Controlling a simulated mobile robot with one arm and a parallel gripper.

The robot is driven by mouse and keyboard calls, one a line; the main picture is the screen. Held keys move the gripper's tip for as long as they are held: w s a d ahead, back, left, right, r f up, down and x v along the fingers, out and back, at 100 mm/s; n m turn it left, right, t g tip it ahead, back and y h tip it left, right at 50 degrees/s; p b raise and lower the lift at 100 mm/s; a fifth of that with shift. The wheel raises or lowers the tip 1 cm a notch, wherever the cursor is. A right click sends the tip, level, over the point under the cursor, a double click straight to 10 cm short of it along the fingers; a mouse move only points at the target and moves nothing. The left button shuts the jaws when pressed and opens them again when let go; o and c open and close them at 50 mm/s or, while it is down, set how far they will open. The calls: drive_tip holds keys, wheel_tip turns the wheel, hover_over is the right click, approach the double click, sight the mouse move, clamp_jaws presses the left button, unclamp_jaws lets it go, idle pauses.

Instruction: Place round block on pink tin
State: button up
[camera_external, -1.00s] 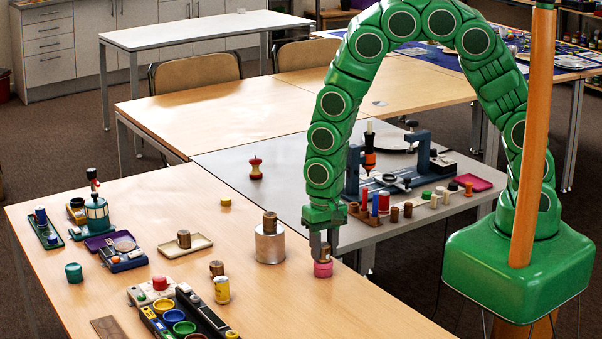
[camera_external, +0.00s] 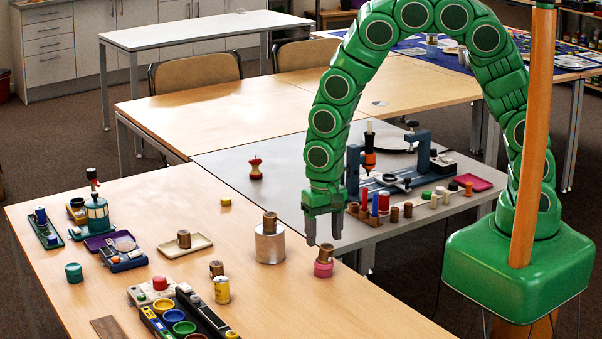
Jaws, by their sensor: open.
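A pink tin (camera_external: 323,269) stands on the wooden table near its right edge. A brown round block (camera_external: 325,253) rests on top of the pink tin, leaning slightly or set a little off centre. My gripper (camera_external: 324,238) hangs just above the block with its fingers apart and pointing down. It is open and holds nothing. Whether a fingertip still touches the block is too small to tell.
A silver tin (camera_external: 269,246) with a brown block on it stands to the left. A yellow can (camera_external: 222,290), a cream tray (camera_external: 184,245) and a row of coloured pots (camera_external: 179,328) lie further left. A grey table with a blue stand (camera_external: 423,150) is behind.

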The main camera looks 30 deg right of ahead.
sight(324, 245)
wheel_tip(324, 245, up, 8)
drive_tip(key=shift+r, duration=0.15)
idle(0.4)
